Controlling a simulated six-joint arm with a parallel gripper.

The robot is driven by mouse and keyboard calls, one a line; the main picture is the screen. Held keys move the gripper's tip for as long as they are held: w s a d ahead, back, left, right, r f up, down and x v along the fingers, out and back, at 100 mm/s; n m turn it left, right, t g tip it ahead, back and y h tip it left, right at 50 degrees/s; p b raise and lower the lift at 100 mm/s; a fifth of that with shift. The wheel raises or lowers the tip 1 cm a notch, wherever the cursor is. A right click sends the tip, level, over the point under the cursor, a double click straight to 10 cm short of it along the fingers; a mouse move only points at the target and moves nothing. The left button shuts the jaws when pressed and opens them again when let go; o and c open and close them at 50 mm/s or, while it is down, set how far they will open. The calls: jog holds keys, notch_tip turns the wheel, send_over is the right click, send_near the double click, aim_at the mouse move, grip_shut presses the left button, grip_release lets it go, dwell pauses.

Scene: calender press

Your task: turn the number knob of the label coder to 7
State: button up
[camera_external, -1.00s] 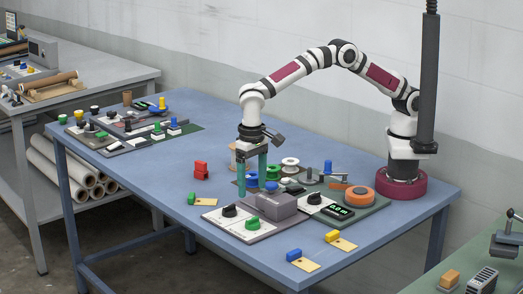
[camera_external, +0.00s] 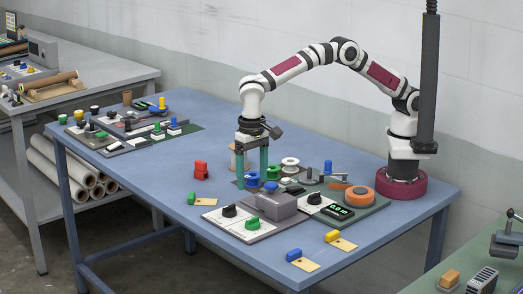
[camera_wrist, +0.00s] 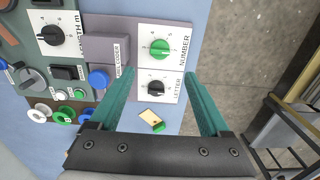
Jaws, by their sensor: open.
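The label coder has a grey box (camera_wrist: 108,52) and a white panel. Its green number knob (camera_wrist: 159,49) sits in a dial in the wrist view, and also shows at the near edge in the external view (camera_external: 252,223). I cannot read the knob's setting surely. Its black letter knob (camera_wrist: 156,88) is closer to my gripper in the wrist view. My gripper (camera_wrist: 161,74) is open and empty, with its teal fingers pointing down. In the external view my gripper (camera_external: 252,183) is behind the coder, apart from the number knob.
Beside the coder are a black length knob (camera_wrist: 52,35), a blue button (camera_wrist: 99,78) and an orange disc (camera_external: 359,196). Coloured spools (camera_external: 290,163) stand behind. Small cards with a blue block (camera_external: 294,254) and a yellow block (camera_external: 332,236) lie on the front table.

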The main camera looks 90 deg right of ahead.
aim_at(253, 218)
notch_tip(253, 218, down, 11)
jog(key=shift+f, duration=0.2)
